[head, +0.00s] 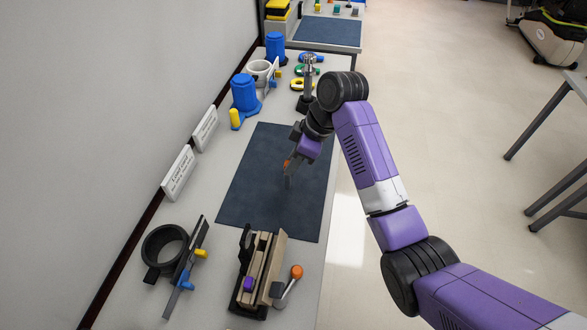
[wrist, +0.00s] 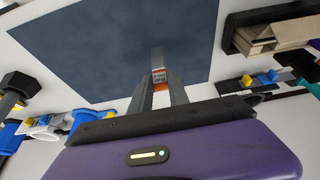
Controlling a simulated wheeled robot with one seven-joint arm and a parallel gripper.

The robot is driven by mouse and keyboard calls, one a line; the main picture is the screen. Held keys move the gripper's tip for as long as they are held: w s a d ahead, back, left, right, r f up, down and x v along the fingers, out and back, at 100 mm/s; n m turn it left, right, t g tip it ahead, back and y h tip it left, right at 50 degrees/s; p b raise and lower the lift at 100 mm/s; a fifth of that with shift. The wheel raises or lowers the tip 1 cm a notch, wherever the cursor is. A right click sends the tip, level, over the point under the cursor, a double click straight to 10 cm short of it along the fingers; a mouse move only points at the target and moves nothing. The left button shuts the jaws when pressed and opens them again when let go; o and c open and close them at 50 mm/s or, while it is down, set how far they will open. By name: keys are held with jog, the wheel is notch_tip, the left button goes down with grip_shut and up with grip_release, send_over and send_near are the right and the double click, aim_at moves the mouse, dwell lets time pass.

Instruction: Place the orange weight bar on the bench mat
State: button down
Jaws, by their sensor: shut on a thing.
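The bench mat (head: 257,200) is a dark blue-grey rectangle lying flat on the bench, and it also fills much of the wrist view (wrist: 100,45). My gripper (head: 289,178) points down over the right middle part of the mat. In the wrist view its fingers (wrist: 160,88) are closed around a small orange piece, the orange weight bar (wrist: 159,75). Only a small orange part of it shows in the head view (head: 287,163); the fingers hide most of it. I cannot tell whether the bar touches the mat.
A beige and black clamp-like fixture (head: 258,270) stands at the mat's near edge, beside an orange-knobbed lever (head: 290,283). A black ring holder (head: 165,247) is at near left. Blue cylinders (head: 244,94) and coloured rings (head: 303,84) stand beyond the mat. The mat's left part is clear.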

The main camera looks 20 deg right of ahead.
jog(key=shift+f, duration=1.65)
jog(key=c, duration=1.3)
grip_release()
jog(key=shift+f, duration=0.1)
jog(key=shift+o, duration=0.2)
jog(key=p+v, duration=0.1)
jog(key=v, duration=1.1)
